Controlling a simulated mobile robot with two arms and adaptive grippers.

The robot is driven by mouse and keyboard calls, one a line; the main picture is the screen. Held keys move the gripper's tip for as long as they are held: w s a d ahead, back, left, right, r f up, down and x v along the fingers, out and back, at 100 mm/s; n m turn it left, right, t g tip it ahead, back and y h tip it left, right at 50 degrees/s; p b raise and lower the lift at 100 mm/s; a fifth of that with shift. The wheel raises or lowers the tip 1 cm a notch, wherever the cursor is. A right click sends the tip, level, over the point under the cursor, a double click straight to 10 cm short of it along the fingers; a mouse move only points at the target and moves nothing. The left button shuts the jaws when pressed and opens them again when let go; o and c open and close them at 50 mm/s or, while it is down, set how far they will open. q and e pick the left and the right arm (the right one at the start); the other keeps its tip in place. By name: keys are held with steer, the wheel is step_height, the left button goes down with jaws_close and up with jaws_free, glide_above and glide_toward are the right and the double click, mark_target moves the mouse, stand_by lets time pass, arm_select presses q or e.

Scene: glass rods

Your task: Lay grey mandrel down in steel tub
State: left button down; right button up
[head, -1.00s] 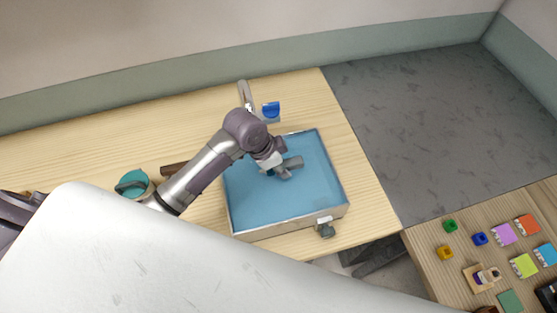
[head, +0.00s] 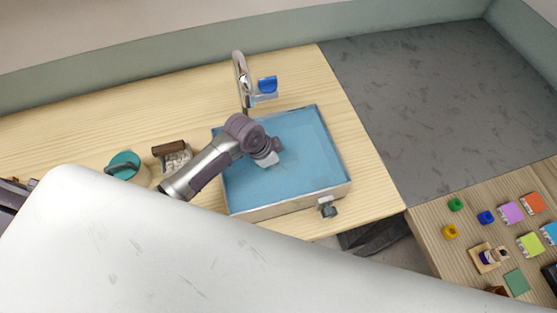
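The steel tub (head: 285,208) is a wide rectangular basin with metal walls and a blue inside, set on the wooden worktop. My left arm reaches in from the lower left. Its gripper (head: 268,159) is over the tub, left of its middle, and points downward. The fingers are mostly hidden beneath the wrist, so their opening does not show. I cannot make out the grey mandrel; whether it is under or in the gripper is hidden. My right gripper is not in view.
A faucet (head: 240,80) and a blue-topped fixture (head: 267,86) stand behind the tub. A grey fitting (head: 327,207) is at its front right. A teal-lidded pot (head: 124,165) and a brown-topped holder (head: 172,154) stand to the left. Small coloured blocks lie on the right table.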

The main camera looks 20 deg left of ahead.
arm_select(q)
steer(key=shift+f, duration=0.2)
steer(key=c, duration=0.8)
jaws_free()
steer(key=shift+r, duration=0.1)
steer(key=v, duration=1.1)
steer(key=shift+s+a+r, duration=0.1)
steer(key=shift+r, duration=0.3)
